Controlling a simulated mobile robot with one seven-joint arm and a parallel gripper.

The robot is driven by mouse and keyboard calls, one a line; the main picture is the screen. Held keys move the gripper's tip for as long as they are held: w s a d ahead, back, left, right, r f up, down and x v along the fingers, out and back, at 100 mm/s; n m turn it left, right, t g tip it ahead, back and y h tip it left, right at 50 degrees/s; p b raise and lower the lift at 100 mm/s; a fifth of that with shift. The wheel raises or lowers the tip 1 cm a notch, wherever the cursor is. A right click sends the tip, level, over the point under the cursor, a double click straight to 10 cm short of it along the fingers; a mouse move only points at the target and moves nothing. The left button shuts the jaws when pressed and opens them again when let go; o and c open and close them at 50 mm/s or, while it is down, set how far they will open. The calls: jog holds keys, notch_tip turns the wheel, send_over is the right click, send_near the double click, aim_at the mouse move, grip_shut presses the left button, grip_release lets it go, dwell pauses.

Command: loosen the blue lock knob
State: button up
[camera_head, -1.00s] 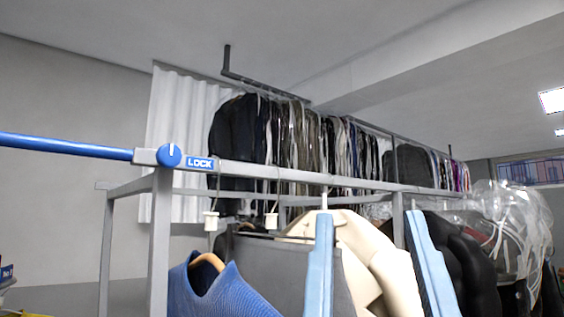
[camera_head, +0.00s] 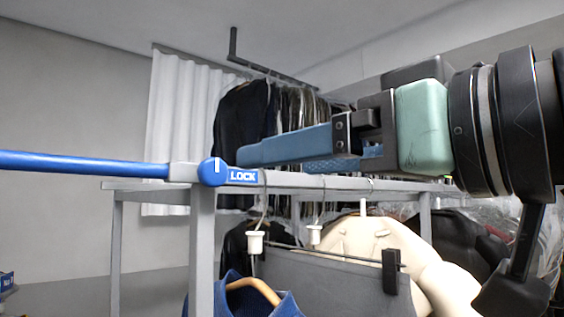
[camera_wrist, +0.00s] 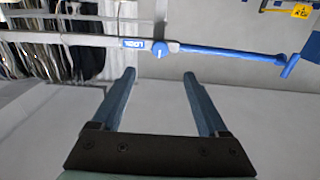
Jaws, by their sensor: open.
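The blue lock knob (camera_head: 214,171) is a round blue disc with a white line on it, on the grey rail's end joint above the upright post. A blue "LOCK" label (camera_head: 243,175) is to its right, and a blue bar (camera_head: 85,164) runs out to its left. My gripper (camera_head: 245,156) reaches in from the right in the head view, its blue fingers pointing left near the knob and label. In the wrist view the gripper (camera_wrist: 160,78) is open and empty. The knob (camera_wrist: 159,48) shows beyond the fingertips, between them, with a gap.
The grey rail (camera_head: 330,182) carries hangers and clothes, including a blue garment (camera_head: 245,300) and a cream coat (camera_head: 375,240). A white curtain (camera_head: 180,120) and hanging dark clothes (camera_head: 243,115) stand behind. Space left of the post is mostly free below the bar.

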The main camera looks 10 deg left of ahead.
aim_at(217, 172)
jog(key=p+x, duration=0.5)
jog(key=x, duration=0.6)
jog(key=shift+r+p, duration=0.15)
jog(key=shift+p, duration=0.25)
jog(key=shift+x, duration=0.75)
jog(key=shift+c, duration=0.2)
grip_shut()
